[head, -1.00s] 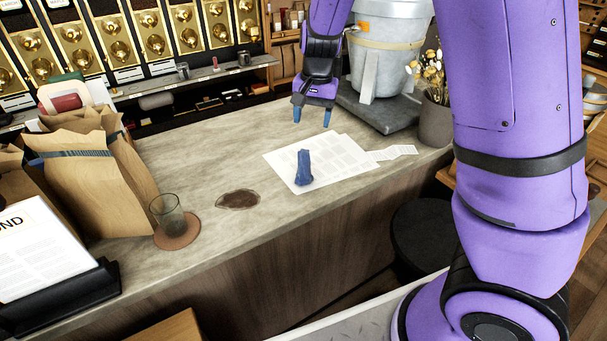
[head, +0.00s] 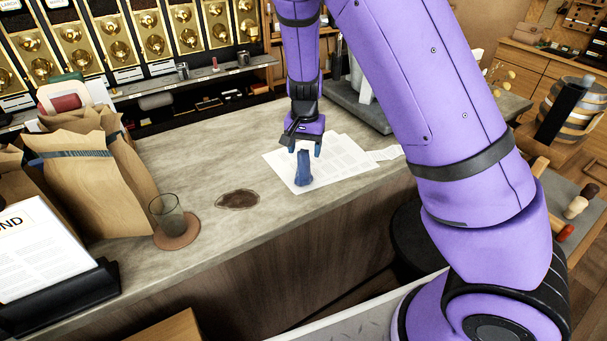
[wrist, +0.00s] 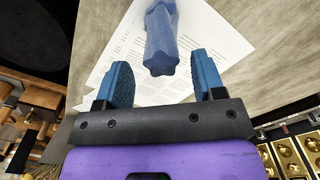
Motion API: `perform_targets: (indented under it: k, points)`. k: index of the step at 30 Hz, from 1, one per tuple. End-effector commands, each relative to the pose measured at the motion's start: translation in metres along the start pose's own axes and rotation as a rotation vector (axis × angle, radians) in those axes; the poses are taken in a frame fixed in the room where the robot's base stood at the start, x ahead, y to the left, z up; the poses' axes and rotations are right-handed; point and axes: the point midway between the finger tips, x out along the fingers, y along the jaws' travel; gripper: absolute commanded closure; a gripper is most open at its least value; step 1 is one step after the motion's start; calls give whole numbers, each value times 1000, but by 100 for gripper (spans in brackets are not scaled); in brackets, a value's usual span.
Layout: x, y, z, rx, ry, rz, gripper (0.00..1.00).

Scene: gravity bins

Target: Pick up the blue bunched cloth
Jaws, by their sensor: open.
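The blue bunched cloth (head: 303,169) stands upright on white printed sheets (head: 345,158) on the counter. It also shows in the wrist view (wrist: 161,38), at the top centre, lying between the lines of the two blue fingers and a little beyond their tips. My gripper (head: 306,150) is right above and behind the cloth in the head view. In the wrist view my gripper (wrist: 163,72) is open, with a finger on each side and empty space between. I cannot tell whether a finger touches the cloth.
A brown spill (head: 238,199) and a glass (head: 166,212) on a round coaster (head: 178,232) lie to the left. Paper bags (head: 85,165) stand at the far left. Gold-fronted bins (head: 115,45) line the back.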

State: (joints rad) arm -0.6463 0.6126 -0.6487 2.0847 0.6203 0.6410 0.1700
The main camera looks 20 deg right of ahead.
Motion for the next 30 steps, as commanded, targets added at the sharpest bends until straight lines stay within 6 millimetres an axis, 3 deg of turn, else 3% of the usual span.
perform_targets:
  k: [7,17,25,30]
  points:
    - [33,-2,4,1,-1,2,37]
    - [38,-2,4,-1,0,1,37]
    - [38,-2,4,-1,0,1,99]
    - [38,-2,3,0,0,0,100]
